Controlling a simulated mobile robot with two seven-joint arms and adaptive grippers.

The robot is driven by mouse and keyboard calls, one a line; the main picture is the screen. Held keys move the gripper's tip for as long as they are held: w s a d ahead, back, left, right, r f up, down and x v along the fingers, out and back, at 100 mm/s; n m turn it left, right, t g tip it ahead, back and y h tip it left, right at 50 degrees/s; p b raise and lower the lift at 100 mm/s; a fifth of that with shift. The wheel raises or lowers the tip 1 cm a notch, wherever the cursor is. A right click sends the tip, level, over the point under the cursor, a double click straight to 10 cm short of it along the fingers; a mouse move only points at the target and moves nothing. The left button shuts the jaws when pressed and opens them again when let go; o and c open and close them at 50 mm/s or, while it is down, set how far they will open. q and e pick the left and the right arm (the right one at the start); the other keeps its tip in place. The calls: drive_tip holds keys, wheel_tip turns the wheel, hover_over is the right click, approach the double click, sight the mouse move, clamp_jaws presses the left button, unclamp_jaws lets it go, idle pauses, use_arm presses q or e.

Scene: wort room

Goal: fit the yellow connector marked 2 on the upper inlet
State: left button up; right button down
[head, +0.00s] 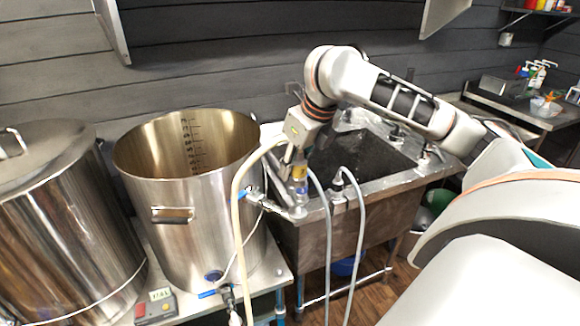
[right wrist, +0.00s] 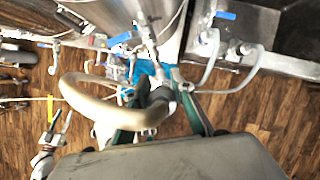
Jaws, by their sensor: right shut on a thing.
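The mark 2 cannot be read. The hose also loops in front of my right gripper (right wrist: 160,112) in the right wrist view. The upper inlet (head: 262,201) is a metal fitting with a blue-handled valve on the right side of the open steel kettle (head: 195,235). The connector is close to the fitting's outer end in the head view; I cannot tell whether they touch. What seems my left gripper (right wrist: 58,128) is low left in the wrist view, fingers apart, empty.
A lower valve (head: 212,293) with a blue handle is near the kettle's base, beside a switch box (head: 156,307). A steel sink (head: 375,188) stands to the right, with two grey hoses (head: 357,215) at its front edge. A lidded kettle (head: 60,230) stands left.

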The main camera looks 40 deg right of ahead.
hover_over(292, 208)
wheel_tip(292, 208, down, 4)
drive_tip(key=shift+f, duration=0.2)
drive_tip(key=shift+f+b, duration=0.35)
drive_tip(key=shift+f, duration=0.65)
use_arm(q)
drive_tip(key=shift+w+d, duration=0.2)
drive_tip(key=shift+d, duration=0.1)
drive_tip(key=shift+r+p, duration=0.4)
drive_tip(key=shift+r, duration=0.05)
drive_tip(key=shift+f+b, duration=0.6)
use_arm(e)
drive_tip(key=shift+f, duration=1.35)
drive_tip(key=c, duration=1.6)
unclamp_jaws()
drive_tip(key=shift+c, duration=0.2)
